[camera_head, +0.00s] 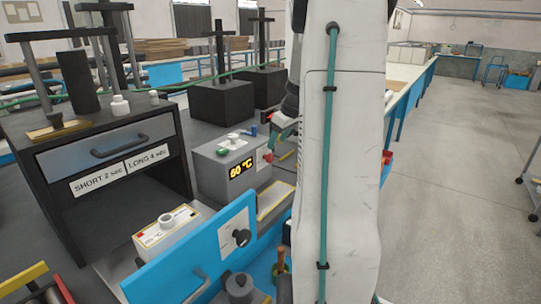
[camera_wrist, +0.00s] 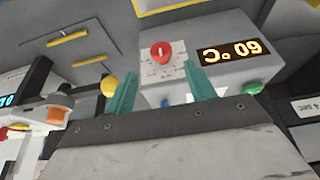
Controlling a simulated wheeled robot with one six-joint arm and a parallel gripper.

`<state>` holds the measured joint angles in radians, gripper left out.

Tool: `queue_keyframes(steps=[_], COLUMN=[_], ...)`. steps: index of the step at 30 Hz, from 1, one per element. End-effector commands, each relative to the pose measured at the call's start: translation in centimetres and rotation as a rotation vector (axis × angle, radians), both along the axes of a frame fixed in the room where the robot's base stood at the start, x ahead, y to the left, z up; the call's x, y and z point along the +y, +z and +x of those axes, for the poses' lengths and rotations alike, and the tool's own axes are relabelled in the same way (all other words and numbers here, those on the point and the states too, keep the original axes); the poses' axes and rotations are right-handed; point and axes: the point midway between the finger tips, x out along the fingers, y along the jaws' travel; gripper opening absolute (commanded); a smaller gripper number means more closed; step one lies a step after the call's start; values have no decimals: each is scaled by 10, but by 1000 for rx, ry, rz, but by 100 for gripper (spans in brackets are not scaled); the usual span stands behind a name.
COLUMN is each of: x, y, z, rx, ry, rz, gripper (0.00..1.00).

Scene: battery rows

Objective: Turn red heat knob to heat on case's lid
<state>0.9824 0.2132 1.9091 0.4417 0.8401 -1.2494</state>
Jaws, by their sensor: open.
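A red knob (camera_head: 268,156) sits on the front face of a grey case (camera_head: 215,175), beside a lit display (camera_head: 241,169) reading 60 °C. In the wrist view, which shows the case upside down, the knob (camera_wrist: 162,52) has a pale pointer line and sits on a white label plate (camera_wrist: 150,70). My gripper (camera_wrist: 163,78) is open, its teal fingers spread either side of the knob's line, short of it and apart from it. In the head view my gripper (camera_head: 282,134) is at the case's right, partly hidden by my arm. The knob's label marks are too small to read.
A blue panel (camera_head: 180,258) with a black knob (camera_head: 242,237) stands in front. A second small case (camera_head: 165,232) is behind it. A dark cabinet (camera_head: 90,150) labelled SHORT 2 sec and LONG 4 sec is at left. Black press blocks (camera_head: 222,105) stand behind.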

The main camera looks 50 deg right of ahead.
Motion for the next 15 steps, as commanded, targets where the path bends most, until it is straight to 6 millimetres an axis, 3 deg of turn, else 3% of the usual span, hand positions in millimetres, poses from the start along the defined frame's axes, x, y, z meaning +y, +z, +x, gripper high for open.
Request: queue_keyframes(steps=[9, 15], x=[2, 1], y=[-45, -65], z=[18, 27], rx=[4, 2], ry=[4, 2], rz=[4, 4], gripper=[55, 55])
